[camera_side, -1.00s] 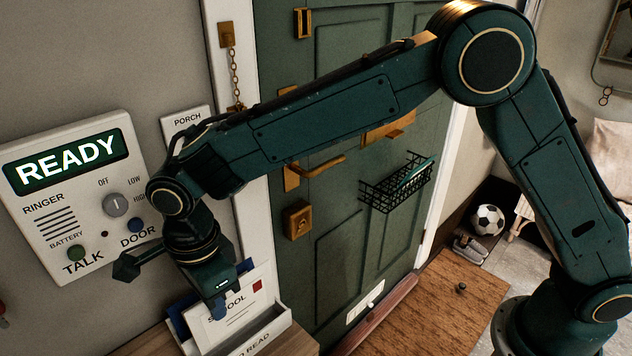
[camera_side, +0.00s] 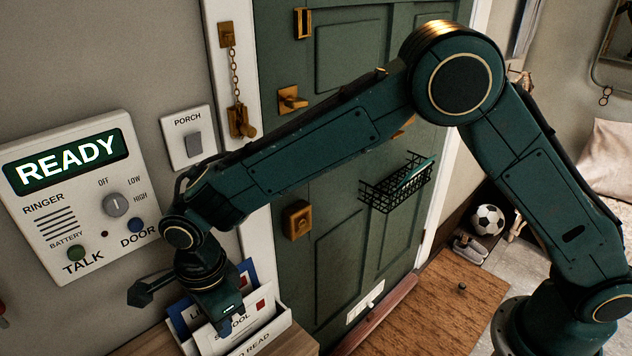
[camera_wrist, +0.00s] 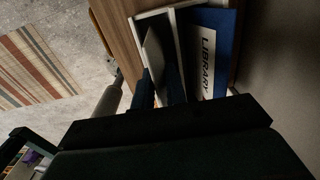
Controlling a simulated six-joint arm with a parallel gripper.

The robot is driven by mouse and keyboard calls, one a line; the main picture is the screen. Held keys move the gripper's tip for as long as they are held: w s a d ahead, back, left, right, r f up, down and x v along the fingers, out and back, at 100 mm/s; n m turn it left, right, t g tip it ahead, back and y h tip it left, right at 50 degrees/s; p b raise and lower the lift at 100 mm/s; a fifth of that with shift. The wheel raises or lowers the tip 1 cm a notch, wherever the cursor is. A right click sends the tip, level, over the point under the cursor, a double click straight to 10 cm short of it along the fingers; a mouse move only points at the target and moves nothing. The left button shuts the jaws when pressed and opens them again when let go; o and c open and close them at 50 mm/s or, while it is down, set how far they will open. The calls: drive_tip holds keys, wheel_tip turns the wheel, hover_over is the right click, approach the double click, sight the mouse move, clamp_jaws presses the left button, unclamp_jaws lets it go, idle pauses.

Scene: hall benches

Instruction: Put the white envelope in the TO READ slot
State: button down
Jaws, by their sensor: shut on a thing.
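The white envelope (camera_side: 262,318) has a red stamp and dark lettering ending in "OOL", partly hidden by my fingers. My gripper (camera_side: 224,326) is shut on it. The envelope stands upright with its lower part behind the front wall of a white rack (camera_side: 279,336), whose visible label ends in "READ". In the wrist view my fingers (camera_wrist: 160,88) reach down at the rack, with the envelope (camera_wrist: 154,48) dark and in shade between them. Its bottom edge is hidden, so I cannot tell whether it touches the rack floor.
A blue folder marked LIBRARY (camera_wrist: 211,45) stands behind the envelope. The rack sits on a wooden shelf (camera_side: 160,343) against the wall. An intercom panel (camera_side: 75,195) and a PORCH switch (camera_side: 189,136) are close by on the wall. A green door (camera_side: 340,240) is to the right.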

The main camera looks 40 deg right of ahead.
drive_tip(key=shift+f, duration=0.1)
drive_tip(key=c, duration=1.3)
unclamp_jaws()
drive_tip(key=shift+c, duration=0.2)
wheel_tip(320, 180, up, 14)
drive_tip(key=shift+s, duration=0.1)
